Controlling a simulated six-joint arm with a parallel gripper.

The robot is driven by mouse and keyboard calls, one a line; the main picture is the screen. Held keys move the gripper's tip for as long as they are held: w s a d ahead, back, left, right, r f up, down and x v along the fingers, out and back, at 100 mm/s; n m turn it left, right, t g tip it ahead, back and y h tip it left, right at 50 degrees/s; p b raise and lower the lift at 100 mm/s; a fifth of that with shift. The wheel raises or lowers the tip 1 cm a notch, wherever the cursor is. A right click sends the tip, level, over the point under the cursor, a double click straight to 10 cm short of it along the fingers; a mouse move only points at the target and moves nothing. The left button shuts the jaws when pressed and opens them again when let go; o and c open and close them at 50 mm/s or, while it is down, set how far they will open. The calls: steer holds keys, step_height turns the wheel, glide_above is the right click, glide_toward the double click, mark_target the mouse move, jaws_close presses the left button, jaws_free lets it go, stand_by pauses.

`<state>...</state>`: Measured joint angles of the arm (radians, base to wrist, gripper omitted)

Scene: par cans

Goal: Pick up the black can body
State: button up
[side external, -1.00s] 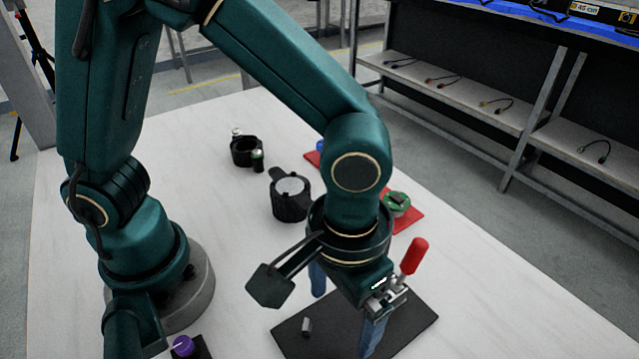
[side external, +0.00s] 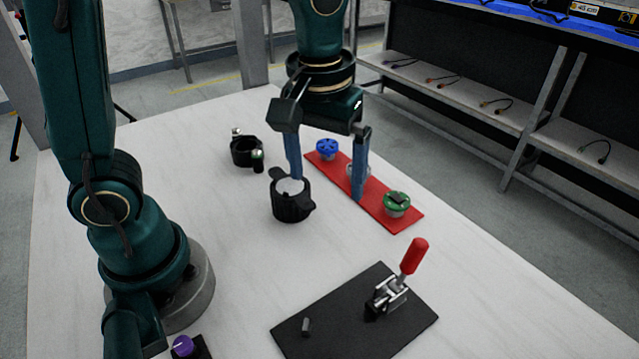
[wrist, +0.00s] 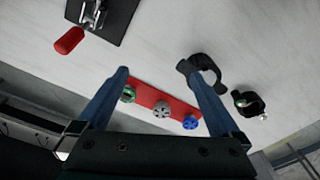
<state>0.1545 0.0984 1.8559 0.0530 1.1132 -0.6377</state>
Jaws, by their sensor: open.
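The black can body (side external: 291,207) stands upright on the white table, with a pale grey inside or top and small lugs at its rim. In the wrist view the can body (wrist: 187,67) lies at the tip of the right finger, which covers part of it. My gripper (side external: 327,188) is open and empty, its two blue fingers pointing down. In the side view the left finger overlaps the can's rim; I cannot tell if they touch. The other finger is seen against the red mat. The gripper also shows in the wrist view (wrist: 158,76).
The red mat (side external: 376,205) holds a blue part (side external: 327,147), a grey part (wrist: 162,109) and a green part (side external: 397,203). A black ring-shaped holder (side external: 244,157) stands behind the can. A black plate (side external: 340,320) with a red-handled clamp (side external: 412,257) lies in front.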

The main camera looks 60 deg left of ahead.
mark_target(290, 186)
steer(key=a+n, duration=0.1)
steer(key=a, duration=0.2)
steer(key=a+n, duration=0.1)
steer(key=a, duration=0.3)
steer(key=a+n, duration=0.2)
steer(key=a, duration=0.1)
steer(key=shift+s+a+f+y, duration=0.15)
steer(key=shift+a+f+y, duration=0.15)
steer(key=shift+y, duration=0.1)
step_height(290, 186, down, 4)
steer(key=shift+d, duration=0.15)
steer(key=shift+w+a+f, duration=0.15)
steer(key=shift+w+f, duration=0.05)
steer(key=shift+f, duration=1.2)
steer(key=shift+w+a+f, duration=0.1)
steer(key=shift+w+f, duration=0.05)
steer(key=shift+f, duration=1.25)
steer(key=shift+c, duration=0.3)
jaws_close()
